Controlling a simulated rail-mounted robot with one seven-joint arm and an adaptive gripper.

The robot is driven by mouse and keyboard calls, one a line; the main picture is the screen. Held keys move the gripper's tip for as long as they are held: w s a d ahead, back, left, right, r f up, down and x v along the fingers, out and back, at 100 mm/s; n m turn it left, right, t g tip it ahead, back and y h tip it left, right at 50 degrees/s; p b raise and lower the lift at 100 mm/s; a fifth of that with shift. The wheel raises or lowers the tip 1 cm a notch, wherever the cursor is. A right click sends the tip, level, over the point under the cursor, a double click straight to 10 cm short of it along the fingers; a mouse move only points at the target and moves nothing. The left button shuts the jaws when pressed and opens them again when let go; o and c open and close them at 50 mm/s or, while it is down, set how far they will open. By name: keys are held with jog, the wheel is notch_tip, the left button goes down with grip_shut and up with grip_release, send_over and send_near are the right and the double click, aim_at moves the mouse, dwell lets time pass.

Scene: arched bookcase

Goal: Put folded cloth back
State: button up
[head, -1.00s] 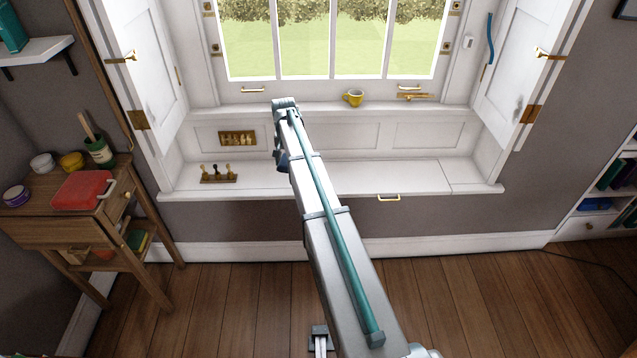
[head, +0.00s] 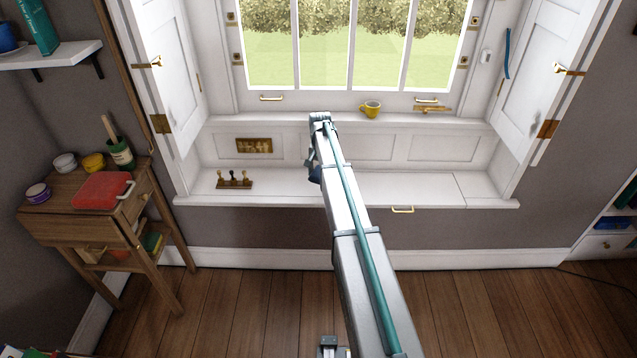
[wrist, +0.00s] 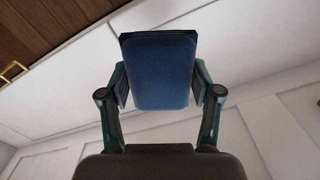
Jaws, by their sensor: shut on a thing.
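The folded cloth (wrist: 158,75) is a blue, flat, rounded block in the wrist view. My gripper (wrist: 158,88) is shut on it, with one finger against each side. A small bit of dark blue, likely the cloth, shows beside my arm in the head view (head: 314,173), in front of the white window seat (head: 400,187). My arm hides most of the gripper and cloth there. In the wrist view the white seat surface and its edge show behind the cloth, with wooden floor at the upper left.
A peg rack (head: 234,181) stands on the seat's left part. The seat right of my arm is clear.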

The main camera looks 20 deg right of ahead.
aim_at(318, 188)
jog(key=w+f, duration=0.1)
jog(key=f, duration=0.1)
jog(key=w+f, duration=0.2)
jog(key=shift+d, duration=0.4)
jog(key=f, duration=0.1)
jog(key=w+f, duration=0.1)
jog(key=f, duration=0.1)
jog(key=shift+d+f, duration=0.15)
jog(key=shift+f, duration=0.45)
jog(key=shift+f, duration=0.2)
jog(key=o, duration=1.1)
